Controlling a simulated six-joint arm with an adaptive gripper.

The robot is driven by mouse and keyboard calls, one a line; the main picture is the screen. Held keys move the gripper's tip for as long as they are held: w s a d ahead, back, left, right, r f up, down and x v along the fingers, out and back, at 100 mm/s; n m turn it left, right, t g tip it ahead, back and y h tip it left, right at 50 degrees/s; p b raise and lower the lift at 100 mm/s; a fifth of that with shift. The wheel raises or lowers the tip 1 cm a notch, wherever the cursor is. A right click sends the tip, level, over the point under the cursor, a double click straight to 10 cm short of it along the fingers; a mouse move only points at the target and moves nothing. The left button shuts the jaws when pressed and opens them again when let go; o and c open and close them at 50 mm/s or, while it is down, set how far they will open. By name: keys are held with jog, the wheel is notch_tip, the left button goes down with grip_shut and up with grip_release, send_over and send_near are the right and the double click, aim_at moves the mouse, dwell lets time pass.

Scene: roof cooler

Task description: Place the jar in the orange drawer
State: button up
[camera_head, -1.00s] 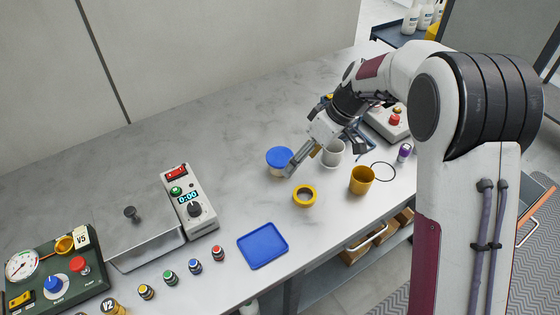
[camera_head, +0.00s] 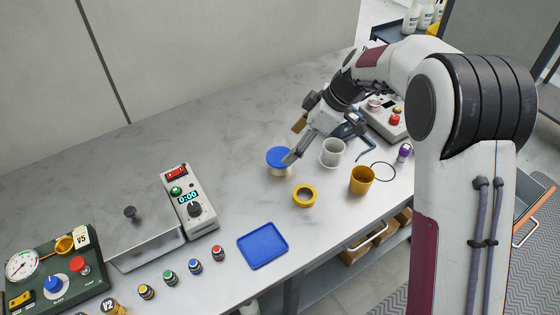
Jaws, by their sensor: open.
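The jar (camera_head: 279,161), a short pale jar with a blue lid, stands upright on the grey worktop in the middle of the view. My gripper (camera_head: 295,142) is open beside it. One finger reaches down at the right edge of the lid; a brownish finger pad shows above and behind it. I cannot tell whether the finger touches the jar. An open drawer with an orange rim (camera_head: 524,233) shows low at the far right, partly hidden behind my arm.
A blue tray (camera_head: 262,246) lies in front. A timer box (camera_head: 190,200) stands left. The worktop behind the jar is clear.

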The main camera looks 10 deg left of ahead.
aim_at(281, 156)
jog(key=shift+x, duration=1.3)
jog(key=shift+x, duration=2.6)
jog(key=c, duration=1.5)
jog(key=shift+o, duration=0.2)
jog(key=shift+r, duration=0.15)
jog(key=shift+r, duration=1.55)
jog(key=shift+s+d+r, duration=0.15)
jog(key=shift+s+d, duration=0.05)
jog(key=shift+d, duration=0.05)
jog(key=s+d, duration=2.2)
jog(key=shift+s+d, duration=0.15)
jog(key=shift+s, duration=0.05)
